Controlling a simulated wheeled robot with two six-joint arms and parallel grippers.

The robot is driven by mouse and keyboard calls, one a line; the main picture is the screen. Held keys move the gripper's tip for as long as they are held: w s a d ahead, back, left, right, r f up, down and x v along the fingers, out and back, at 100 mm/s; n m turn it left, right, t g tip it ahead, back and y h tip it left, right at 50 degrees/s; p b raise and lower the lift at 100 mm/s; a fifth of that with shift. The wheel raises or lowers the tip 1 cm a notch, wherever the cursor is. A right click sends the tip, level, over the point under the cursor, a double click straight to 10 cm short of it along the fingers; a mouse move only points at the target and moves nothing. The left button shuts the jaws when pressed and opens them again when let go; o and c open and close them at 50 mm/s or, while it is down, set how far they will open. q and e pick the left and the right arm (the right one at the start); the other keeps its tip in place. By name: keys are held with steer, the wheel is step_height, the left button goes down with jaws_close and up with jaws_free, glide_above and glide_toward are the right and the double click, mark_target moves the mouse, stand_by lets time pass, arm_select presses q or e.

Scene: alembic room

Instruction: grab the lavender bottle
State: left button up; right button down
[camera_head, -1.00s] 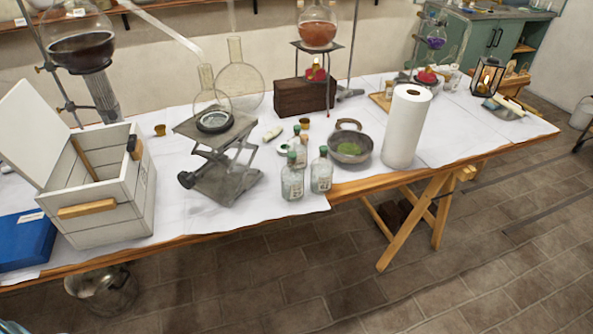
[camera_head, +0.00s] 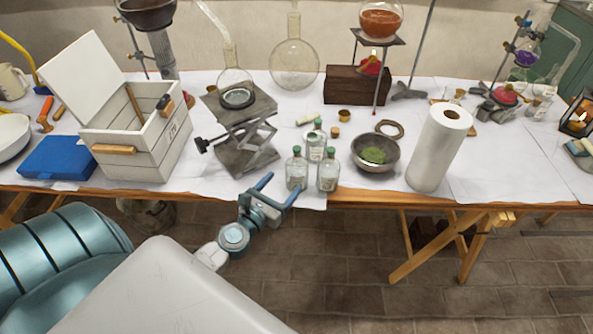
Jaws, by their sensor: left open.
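Three small clear glass bottles with green caps and pale labels stand together near the table's front edge: a left one (camera_head: 297,172), a right one (camera_head: 328,174) and a rear one (camera_head: 315,147). The labels are too small to read, so I cannot tell which is the lavender bottle. My left gripper (camera_head: 279,186) is open and empty. It is at the table's front edge, just in front of and left of the left bottle, its blue fingers pointing toward the bottles. My right gripper is not in view.
A lab jack (camera_head: 240,135) stands left of the bottles. A metal bowl (camera_head: 391,163) with green contents and a paper towel roll (camera_head: 438,150) stand to the right. A white wooden box (camera_head: 150,150) is further left. A cork (camera_head: 335,132) lies behind the bottles.

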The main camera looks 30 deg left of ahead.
mark_target(291, 173)
arm_select(q)
steer(key=w+p, duration=0.1)
steer(key=w, duration=0.4)
steer(key=shift+a, duration=0.15)
steer(key=shift+w+a+f, duration=0.1)
steer(key=shift+w+f, duration=0.2)
steer(key=shift+w, duration=0.5)
steer(key=w, duration=0.4)
steer(key=shift+w+a+f, duration=0.1)
steer(key=shift+w+f, duration=0.05)
steer(key=shift+f, duration=0.2)
steer(key=c, duration=1)
